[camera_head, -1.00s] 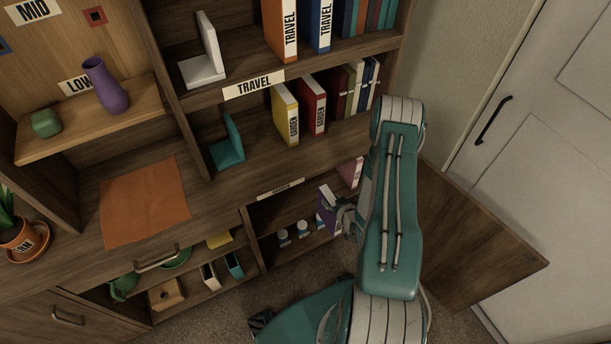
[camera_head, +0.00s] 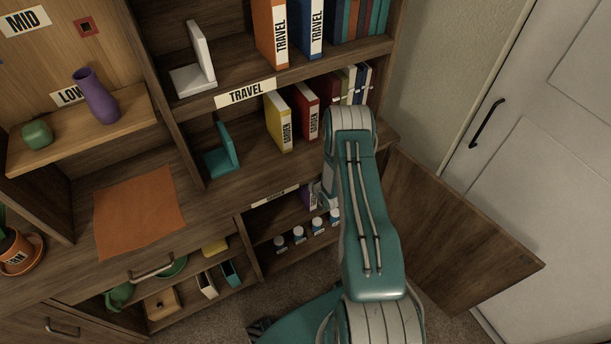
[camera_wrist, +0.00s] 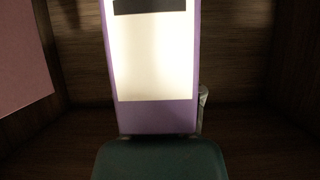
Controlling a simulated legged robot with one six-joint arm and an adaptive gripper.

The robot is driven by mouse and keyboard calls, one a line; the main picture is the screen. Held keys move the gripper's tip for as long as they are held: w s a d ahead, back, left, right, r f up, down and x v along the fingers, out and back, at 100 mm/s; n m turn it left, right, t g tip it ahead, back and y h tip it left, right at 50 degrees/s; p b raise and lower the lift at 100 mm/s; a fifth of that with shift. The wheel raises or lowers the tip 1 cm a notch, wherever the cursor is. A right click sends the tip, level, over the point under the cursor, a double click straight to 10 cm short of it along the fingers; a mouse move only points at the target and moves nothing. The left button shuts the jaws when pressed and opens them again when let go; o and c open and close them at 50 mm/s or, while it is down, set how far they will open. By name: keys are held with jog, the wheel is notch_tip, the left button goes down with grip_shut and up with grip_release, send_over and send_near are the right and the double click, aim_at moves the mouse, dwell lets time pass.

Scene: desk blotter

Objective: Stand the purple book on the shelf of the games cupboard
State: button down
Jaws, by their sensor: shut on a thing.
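The purple book (camera_head: 308,197) is inside the open lower cupboard (camera_head: 255,250), partly hidden by my arm. In the wrist view the book (camera_wrist: 190,60) looks upright, with a large pale label and a dark band facing the camera. My gripper (camera_head: 327,194) is shut on the book. Its dark green body and a grey finger part (camera_wrist: 203,96) show at the bottom and right of the book. I cannot tell whether the book's base touches the shelf.
A pinkish flat thing (camera_wrist: 20,60) stands at the left in the wrist view, apart from the book. Several small white-capped jars (camera_head: 299,233) stand in front, low in the cupboard. The cupboard door (camera_head: 450,235) hangs open at the right. Dark space surrounds the book's right side.

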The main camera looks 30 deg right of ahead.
jog(key=shift+w, duration=0.1)
jog(key=shift+c, duration=1.3)
grip_release()
jog(key=v, duration=1.2)
